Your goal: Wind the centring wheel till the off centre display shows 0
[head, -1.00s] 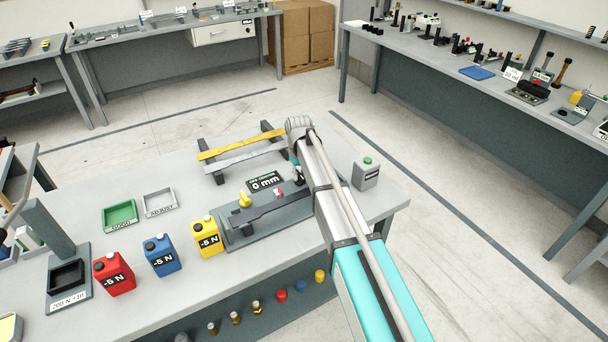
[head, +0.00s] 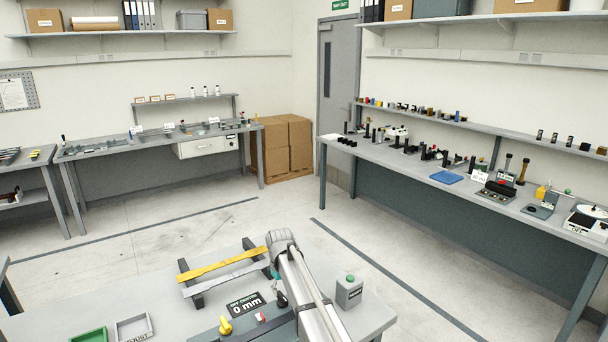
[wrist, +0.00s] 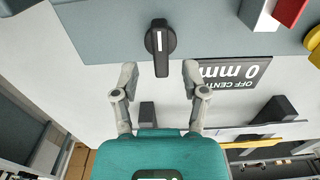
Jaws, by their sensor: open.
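The off centre display (head: 246,304) reads 0 mm on the bench beside the machine; it also shows upside down in the wrist view (wrist: 232,74). A black knob with a white mark and a short handle (wrist: 160,42), perhaps the centring wheel, is on the machine's grey base (wrist: 100,28). My gripper (wrist: 160,70) is open and empty. Its fingers are on either side of the knob's handle end in the picture, with gaps on both sides; I cannot tell the height between them. In the head view my arm hides most of the gripper.
A yellow knob (head: 225,326) and a red-and-white part (head: 262,317) are on the machine. A yellow bar (head: 222,264) and a grey bar (head: 226,278) lie on dark supports. A grey box with a green button (head: 349,291) stands right of my arm. Trays (head: 134,326) are at left.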

